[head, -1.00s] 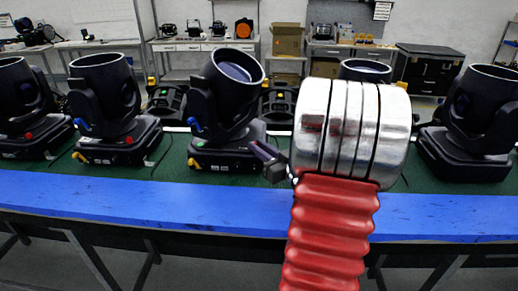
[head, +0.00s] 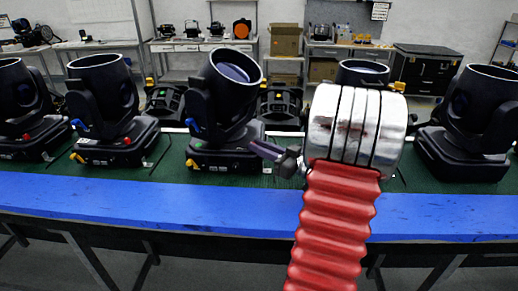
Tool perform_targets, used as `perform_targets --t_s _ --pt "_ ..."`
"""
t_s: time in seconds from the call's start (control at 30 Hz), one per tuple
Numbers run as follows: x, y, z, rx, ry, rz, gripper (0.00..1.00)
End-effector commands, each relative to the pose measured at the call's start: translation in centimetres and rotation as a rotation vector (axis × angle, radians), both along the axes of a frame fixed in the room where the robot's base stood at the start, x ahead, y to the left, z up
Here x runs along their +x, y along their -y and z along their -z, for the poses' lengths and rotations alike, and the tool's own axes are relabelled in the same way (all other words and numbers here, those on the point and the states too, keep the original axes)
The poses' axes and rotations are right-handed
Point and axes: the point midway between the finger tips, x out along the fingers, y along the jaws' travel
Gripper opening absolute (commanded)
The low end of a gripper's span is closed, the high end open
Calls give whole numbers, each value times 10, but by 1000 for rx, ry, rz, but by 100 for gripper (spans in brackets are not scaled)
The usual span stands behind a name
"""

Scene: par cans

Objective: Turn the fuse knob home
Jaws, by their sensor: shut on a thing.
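The middle par can (head: 225,110) is a black tilted lamp on a yoke over a box-shaped base (head: 225,158), standing on the green table top. My gripper (head: 254,147) reaches in from the right to the right end of this base, its dark fingers seen from the side. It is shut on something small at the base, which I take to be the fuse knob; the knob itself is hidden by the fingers. How far the knob is turned does not show. My silver and red arm covers the area to the right.
More par cans stand at the left (head: 105,110) and right (head: 475,120) along the table, with others behind. A blue strip (head: 150,200) runs along the table's front edge. Coloured knobs stick out of several bases. Shelves and boxes stand far back.

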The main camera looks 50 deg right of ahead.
Motion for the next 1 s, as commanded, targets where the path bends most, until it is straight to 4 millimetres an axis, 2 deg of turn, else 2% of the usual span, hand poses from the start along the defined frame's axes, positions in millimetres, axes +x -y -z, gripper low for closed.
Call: perform_targets --t_s 0.07,0.1,0.2,0.57,0.77,1.0 --pt "0 0 -1 -1 2 -1 0" --pt "0 0 -1 -1 2 -1 19" --pt "0 0 -1 -1 2 0 24" --pt "-5 1 0 0 0 2 24" --pt "-26 3 0 1 1 4 24" --pt "-63 8 0 0 1 5 24"
